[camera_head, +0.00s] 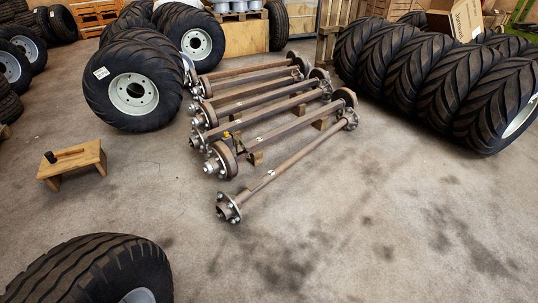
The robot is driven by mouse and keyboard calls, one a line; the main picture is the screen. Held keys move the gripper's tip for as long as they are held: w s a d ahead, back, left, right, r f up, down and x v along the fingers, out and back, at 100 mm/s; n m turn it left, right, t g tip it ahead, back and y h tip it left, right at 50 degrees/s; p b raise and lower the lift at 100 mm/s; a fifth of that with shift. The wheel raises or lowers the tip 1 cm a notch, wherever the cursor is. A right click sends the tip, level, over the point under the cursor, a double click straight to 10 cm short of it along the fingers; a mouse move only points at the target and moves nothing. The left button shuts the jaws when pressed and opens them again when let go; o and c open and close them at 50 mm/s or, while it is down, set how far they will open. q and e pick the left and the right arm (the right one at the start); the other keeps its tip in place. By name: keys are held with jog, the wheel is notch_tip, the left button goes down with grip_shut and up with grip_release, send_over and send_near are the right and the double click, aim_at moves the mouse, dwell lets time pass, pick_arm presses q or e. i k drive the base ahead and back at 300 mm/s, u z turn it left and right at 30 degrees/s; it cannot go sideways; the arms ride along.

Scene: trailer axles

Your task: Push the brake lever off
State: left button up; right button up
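A small wooden stand (88,161) is on the floor at the left. A short black knob (50,157) shows at the left end of its top, beside a dark slot (70,153). This may be the brake lever, but I cannot tell for sure. Several rusty trailer axles (290,165) lie side by side in the middle, with hubs and drums at their ends. A small yellow part (227,135) shows among them, too small to make out. Neither gripper is in view.
A row of large tractor tyres (420,75) stands at the right. A wheel with a pale rim (133,95) stands behind the stand, and another tyre (95,270) is at the lower left. The concrete floor (400,220) is clear at the lower right.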

aim_at(247, 150)
jog(key=z, duration=0.15)
jog(key=k, duration=0.3)
jog(key=z, duration=0.5)
jog(key=i, duration=1.1)
jog(key=u, duration=1.3)
jog(key=i, duration=0.8)
jog(key=u, duration=0.85)
